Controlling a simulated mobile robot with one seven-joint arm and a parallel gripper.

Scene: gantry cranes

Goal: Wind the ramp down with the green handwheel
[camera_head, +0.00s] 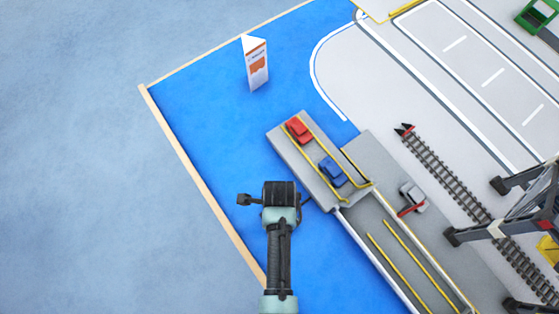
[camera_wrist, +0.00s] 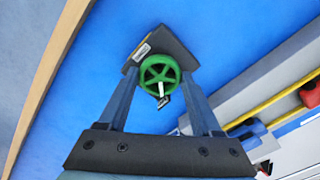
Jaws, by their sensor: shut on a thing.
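The green handwheel (camera_wrist: 148,66) shows in the wrist view, with spokes and a pale crank handle, in front of a dark grey block with a yellow-edged label. My gripper (camera_wrist: 160,74) has one finger on each side of the wheel and is shut on it; the exact contact is hard to see. In the head view my arm's end hides the wheel. A grey deck (camera_head: 285,138) with yellow rails carries a red car (camera_head: 299,130) and a blue car (camera_head: 332,172). It meets a grey lane (camera_head: 372,236) with yellow lines; which part is the ramp, and its tilt, I cannot tell.
A grey car (camera_head: 412,196) stands behind a red bar (camera_head: 410,210) on the quay. Rail track (camera_head: 450,180) and a dark crane frame (camera_head: 525,215) lie to the right. A white-orange sign (camera_head: 257,66) stands on open blue floor. A wooden edge (camera_head: 190,160) borders the left.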

